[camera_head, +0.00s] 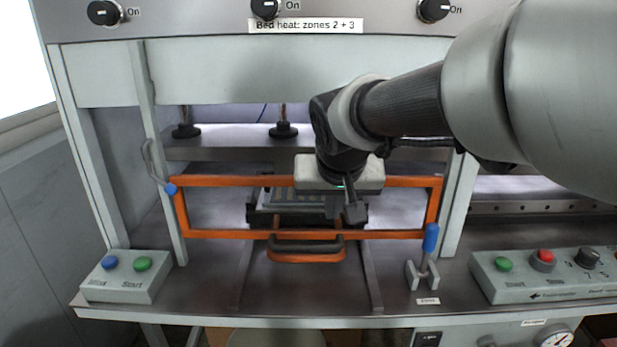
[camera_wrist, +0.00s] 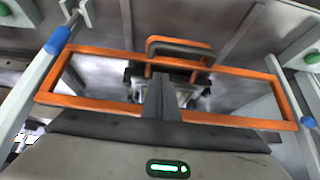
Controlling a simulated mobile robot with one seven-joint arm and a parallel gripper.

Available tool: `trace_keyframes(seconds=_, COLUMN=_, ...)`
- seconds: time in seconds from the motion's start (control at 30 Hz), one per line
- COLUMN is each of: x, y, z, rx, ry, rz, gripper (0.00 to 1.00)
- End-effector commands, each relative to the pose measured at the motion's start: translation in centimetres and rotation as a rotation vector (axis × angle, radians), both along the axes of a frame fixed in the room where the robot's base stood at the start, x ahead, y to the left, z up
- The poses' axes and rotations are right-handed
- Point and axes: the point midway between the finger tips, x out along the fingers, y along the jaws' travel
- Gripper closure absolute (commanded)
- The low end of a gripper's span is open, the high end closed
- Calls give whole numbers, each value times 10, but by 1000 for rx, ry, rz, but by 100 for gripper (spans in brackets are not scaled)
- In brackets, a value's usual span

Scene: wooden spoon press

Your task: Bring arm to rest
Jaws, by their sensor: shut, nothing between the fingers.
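My gripper (camera_head: 350,213) hangs in front of the press opening in the head view, at the orange guard frame (camera_head: 225,234). Its fingers are together with nothing between them. My arm reaches in from the upper right of the head view. Whether the fingers touch the frame cannot be told.
Behind the frame a dark mould tray (camera_head: 285,205) sits on the press bed. A frame handle (camera_head: 306,250) sticks out in front. A blue-tipped lever (camera_head: 430,240) stands right. Control boxes stand left (camera_head: 127,276) and right (camera_head: 545,275). The front bench is mostly clear.

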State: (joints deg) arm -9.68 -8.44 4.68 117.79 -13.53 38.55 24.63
Motion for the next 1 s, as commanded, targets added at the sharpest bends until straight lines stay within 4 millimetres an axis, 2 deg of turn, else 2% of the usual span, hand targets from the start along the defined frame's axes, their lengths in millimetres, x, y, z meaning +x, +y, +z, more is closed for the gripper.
trace_keyframes(seconds=0.03, x=-5, y=1, z=12, rx=1, ry=-4, rz=1, gripper=100)
trace_keyframes(seconds=0.1, x=-12, y=1, z=21, rx=0, ry=-4, rz=1, gripper=100)
trace_keyframes(seconds=0.27, x=-21, y=1, z=33, rx=0, ry=-3, rz=0, gripper=100)
trace_keyframes(seconds=0.37, x=-32, y=-6, z=35, rx=-3, ry=1, rz=-2, gripper=100)
trace_keyframes(seconds=0.47, x=-60, y=-26, z=33, rx=-10, ry=15, rz=-7, gripper=100)
trace_keyframes(seconds=0.63, x=-122, y=-58, z=17, rx=-17, ry=53, rz=-2, gripper=100)
trace_keyframes(seconds=0.8, x=-172, y=-74, z=-4, rx=-10, ry=81, rz=13, gripper=100)
trace_keyframes(seconds=0.93, x=-205, y=-80, z=-22, rx=2, ry=97, rz=29, gripper=100)
trace_keyframes(seconds=0.97, x=-208, y=-80, z=-15, rx=3, ry=100, rz=33, gripper=100)
trace_keyframes(seconds=1.0, x=-205, y=-79, z=2, rx=1, ry=101, rz=34, gripper=100)
